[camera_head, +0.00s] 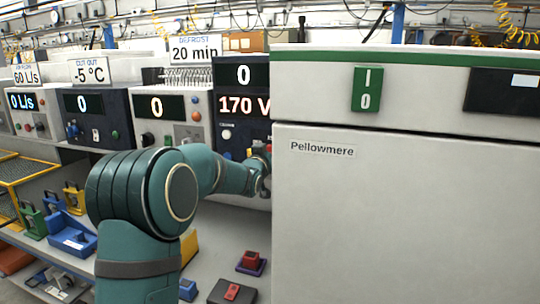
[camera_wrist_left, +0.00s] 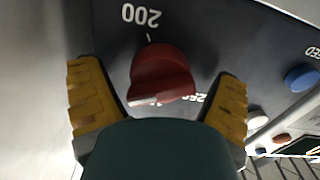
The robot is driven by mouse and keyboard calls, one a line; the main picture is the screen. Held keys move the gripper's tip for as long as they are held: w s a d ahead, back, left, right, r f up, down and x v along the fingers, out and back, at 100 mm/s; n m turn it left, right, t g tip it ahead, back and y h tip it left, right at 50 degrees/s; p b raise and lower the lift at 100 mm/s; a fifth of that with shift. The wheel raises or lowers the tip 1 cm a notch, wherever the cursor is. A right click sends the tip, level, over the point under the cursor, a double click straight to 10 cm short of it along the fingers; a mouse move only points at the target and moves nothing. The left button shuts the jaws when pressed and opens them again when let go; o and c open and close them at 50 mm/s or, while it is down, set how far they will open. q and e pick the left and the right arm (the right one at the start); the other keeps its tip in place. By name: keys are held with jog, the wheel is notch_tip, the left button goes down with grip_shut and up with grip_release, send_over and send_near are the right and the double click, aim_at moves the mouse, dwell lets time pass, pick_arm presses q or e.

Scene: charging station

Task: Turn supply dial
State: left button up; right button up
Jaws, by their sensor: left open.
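The supply dial is a red knob (camera_wrist_left: 160,75) on a dark panel in the left wrist view. The marks "200" and part of "250" are printed around it. My left gripper (camera_wrist_left: 160,82) is open, with one yellow-padded finger on each side of the knob and visible gaps between. In the head view my left arm reaches to the dark panel (camera_head: 241,103), whose displays read "0" and "170 V". The gripper end (camera_head: 262,166) is small there and partly hidden by the large white cabinet. My right gripper is not in view.
The white cabinet (camera_head: 400,215) labelled "Pellowmere" stands close on the right, with a green switch (camera_head: 367,89). Other instruments stand left of the dark panel.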

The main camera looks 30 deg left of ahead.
pick_arm(q)
jog(key=c, duration=1.2)
jog(key=shift+f+m+b, duration=0.15)
jog(key=shift+m+b, duration=1.1)
jog(key=shift+m, duration=0.85)
jog(key=shift+m+b, duration=0.3)
jog(key=shift+m, duration=0.5)
